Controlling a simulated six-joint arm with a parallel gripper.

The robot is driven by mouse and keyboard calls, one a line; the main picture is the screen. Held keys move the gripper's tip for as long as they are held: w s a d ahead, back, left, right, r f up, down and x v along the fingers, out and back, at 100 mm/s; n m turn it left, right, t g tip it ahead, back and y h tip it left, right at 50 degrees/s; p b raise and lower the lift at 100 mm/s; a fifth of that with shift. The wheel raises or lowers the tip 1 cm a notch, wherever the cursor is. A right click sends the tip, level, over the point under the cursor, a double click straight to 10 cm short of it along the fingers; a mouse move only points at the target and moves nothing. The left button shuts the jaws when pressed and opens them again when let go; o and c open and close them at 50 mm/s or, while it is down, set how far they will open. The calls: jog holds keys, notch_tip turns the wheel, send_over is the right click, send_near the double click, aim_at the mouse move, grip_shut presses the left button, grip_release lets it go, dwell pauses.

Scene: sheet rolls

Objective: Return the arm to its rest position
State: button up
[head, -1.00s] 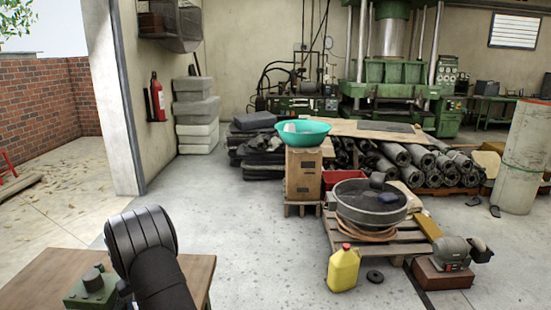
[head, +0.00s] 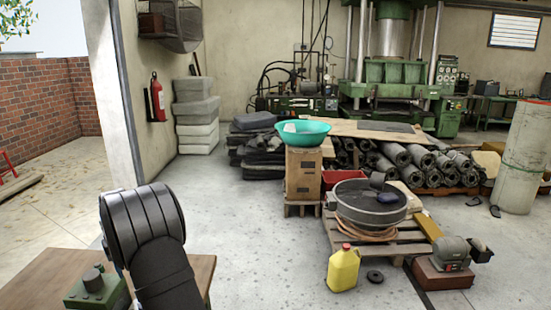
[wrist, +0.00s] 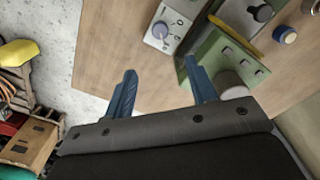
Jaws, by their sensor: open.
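My gripper (wrist: 160,88) shows in the wrist view with its two blue fingers spread apart and nothing between them. Below the fingers lies the wooden table top (wrist: 115,45), with a grey control box (wrist: 165,28) beyond the gap and a green box (wrist: 225,55) by the right finger. In the head view, my black arm rises over the wooden table (head: 35,275) at the lower left, and its gripper cannot be made out there. The green box (head: 92,288) stands on the table just left of my arm.
Right of the table is open concrete floor (head: 250,240). A yellow jug (head: 342,270), a pallet (head: 405,248) with a round black pan (head: 368,203), and a cardboard box (head: 303,175) under a teal basin (head: 302,134) stand farther right. A wall pillar (head: 125,100) rises behind my arm.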

notch_tip(320, 180, down, 15)
jog(key=shift+f, duration=0.15)
jog(key=shift+f+n, duration=0.25)
jog(key=shift+n, duration=0.05)
jog(key=n, duration=0.5)
jog(key=shift+r, duration=0.1)
notch_tip(320, 180, up, 14)
dwell(0.4)
jog(key=shift+r, duration=0.1)
